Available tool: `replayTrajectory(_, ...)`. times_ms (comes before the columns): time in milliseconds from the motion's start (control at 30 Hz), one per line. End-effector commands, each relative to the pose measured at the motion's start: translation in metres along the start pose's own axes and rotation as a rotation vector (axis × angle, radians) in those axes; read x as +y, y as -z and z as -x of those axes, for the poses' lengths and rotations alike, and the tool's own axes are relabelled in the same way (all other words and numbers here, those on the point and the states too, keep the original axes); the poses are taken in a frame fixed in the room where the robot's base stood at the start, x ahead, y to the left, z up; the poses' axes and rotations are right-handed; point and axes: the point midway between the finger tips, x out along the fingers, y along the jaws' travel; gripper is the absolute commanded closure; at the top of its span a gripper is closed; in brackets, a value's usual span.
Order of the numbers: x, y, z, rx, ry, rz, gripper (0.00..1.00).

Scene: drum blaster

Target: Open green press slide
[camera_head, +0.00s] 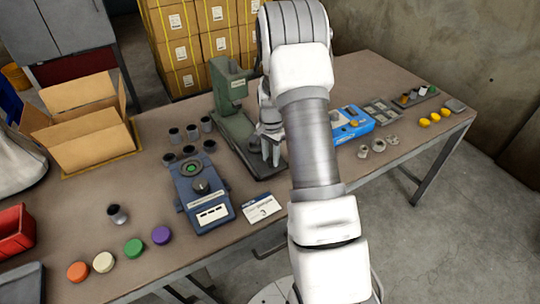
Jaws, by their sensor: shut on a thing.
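The green press (228,84) stands upright near the middle of the table, with its long, low green base (236,134) running toward the front. My arm reaches in from the front and hides the right side of the press. My gripper (271,158) points down at the front end of the press base, beside the dark slide part there. Its fingers are close together and shut on the slide. The gripped part is small and mostly hidden by the fingers, so how far the slide is out cannot be told.
A blue-grey device (203,190) and a white card (262,207) lie in front of the press. Several dark cups (191,132) stand left of it. An open cardboard box (88,135) is at the left. A blue case (352,122) and small parts lie right of my arm.

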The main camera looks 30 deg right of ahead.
Motion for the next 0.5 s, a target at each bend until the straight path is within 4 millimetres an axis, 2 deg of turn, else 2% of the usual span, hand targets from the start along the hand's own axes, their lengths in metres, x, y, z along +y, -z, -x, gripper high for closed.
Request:
replayTrajectory(133,-0.0008,0.0003,0.0006,0.001,0.002,-0.001,1.00)
replayTrajectory(167,-0.0009,0.0004,0.0007,0.001,0.002,-0.001,0.60)
replayTrajectory(300,-0.0009,0.0004,0.0006,0.001,0.002,-0.001,0.35)
replayTrajectory(500,-0.0009,0.0003,0.0004,0.001,0.002,0.000,0.33)
